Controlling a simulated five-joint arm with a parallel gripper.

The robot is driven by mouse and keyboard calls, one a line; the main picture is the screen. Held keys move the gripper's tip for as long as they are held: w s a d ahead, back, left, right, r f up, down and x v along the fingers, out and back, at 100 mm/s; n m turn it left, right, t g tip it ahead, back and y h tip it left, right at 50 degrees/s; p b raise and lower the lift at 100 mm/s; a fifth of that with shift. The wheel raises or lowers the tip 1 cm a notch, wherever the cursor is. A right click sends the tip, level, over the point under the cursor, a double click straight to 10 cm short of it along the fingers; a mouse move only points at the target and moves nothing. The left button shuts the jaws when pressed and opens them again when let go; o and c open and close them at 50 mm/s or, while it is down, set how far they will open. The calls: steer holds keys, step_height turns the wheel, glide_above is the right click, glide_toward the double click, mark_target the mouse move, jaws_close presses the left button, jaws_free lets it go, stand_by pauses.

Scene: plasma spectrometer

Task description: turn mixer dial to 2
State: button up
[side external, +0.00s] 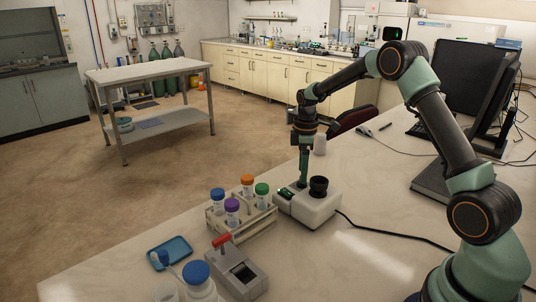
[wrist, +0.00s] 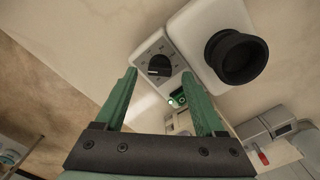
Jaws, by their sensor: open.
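The mixer (side external: 312,208) is a low white device on the bench with a black cup-shaped holder (side external: 319,185) on top. In the wrist view the mixer (wrist: 190,35) shows its black round dial (wrist: 159,65) on a pale panel with small marks around it. A light line on the dial points to the left; the numbers are too small to read. My gripper (side external: 303,184) points down over the left end of the mixer. In the wrist view its two green fingers are apart, with the dial between and just beyond the tips. Contact with the dial cannot be told.
A tube rack (side external: 243,212) with several coloured-cap tubes stands close left of the mixer. A grey device with a red handle (side external: 238,272) and a blue tray (side external: 170,252) are nearer the front. A black cable (side external: 385,230) runs right. The bench behind is mostly clear.

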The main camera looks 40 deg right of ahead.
steer(key=shift+f, duration=1)
jaws_close()
steer(key=shift+m, duration=0.3)
